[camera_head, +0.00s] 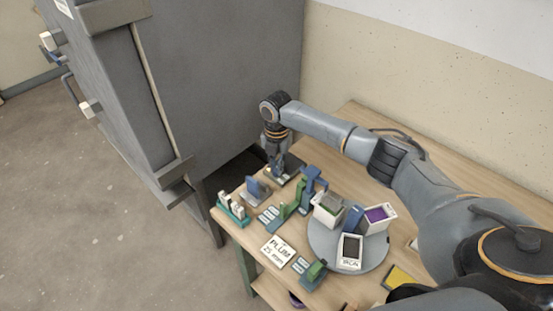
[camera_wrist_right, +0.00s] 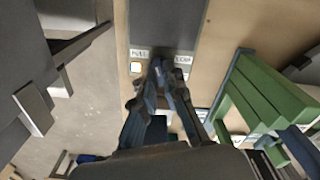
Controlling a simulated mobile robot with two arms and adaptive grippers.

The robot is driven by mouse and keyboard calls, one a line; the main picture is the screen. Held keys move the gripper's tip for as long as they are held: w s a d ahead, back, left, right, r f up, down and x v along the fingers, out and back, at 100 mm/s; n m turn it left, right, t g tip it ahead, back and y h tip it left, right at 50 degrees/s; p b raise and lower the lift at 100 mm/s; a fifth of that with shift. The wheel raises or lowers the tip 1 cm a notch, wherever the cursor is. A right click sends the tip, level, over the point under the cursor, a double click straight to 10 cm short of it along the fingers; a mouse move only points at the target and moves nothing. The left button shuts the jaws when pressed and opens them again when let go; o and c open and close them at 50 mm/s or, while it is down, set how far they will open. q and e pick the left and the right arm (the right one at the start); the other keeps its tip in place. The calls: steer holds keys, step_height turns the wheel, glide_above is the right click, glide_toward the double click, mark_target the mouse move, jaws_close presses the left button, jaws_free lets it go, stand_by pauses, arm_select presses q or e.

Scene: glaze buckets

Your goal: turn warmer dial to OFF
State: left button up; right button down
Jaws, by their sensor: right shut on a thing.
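The warmer (camera_head: 291,167) is a dark grey slab at the far corner of the wooden table. My right gripper (camera_head: 273,168) points down at the warmer. The right wrist view shows its fingertips (camera_wrist_right: 165,72) close together between and just below the labels, shut on what appears to be the dial. The fingers hide the dial, so its setting cannot be read. My left gripper is not in view.
Blue and green stands (camera_head: 301,192) are close beside the warmer. A round grey turntable (camera_head: 322,246) holds white-sided buckets. A teal rack (camera_head: 236,216) is at the table's left edge, near a PLUM card (camera_head: 278,250). A large grey cabinet (camera_head: 220,80) rises behind the table.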

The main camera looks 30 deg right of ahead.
steer(key=m+p, duration=0.4)
steer(key=m, duration=0.2)
steer(key=shift+r, duration=0.15)
steer(key=m+p, duration=0.2)
steer(key=m, duration=0.2)
steer(key=m+p, duration=0.1)
steer(key=m, duration=0.2)
steer(key=shift+m+p, duration=0.3)
steer(key=shift+m, duration=0.1)
steer(key=m+p, duration=0.1)
steer(key=m, duration=0.2)
steer(key=shift+m, duration=0.3)
steer(key=m+p, duration=0.1)
steer(key=m, duration=0.2)
steer(key=shift+m+p, duration=0.3)
steer(key=shift+p, duration=0.1)
steer(key=m+p, duration=0.1)
steer(key=m, duration=0.2)
steer(key=shift+m+p, duration=0.35)
steer(key=shift+m, duration=1.35)
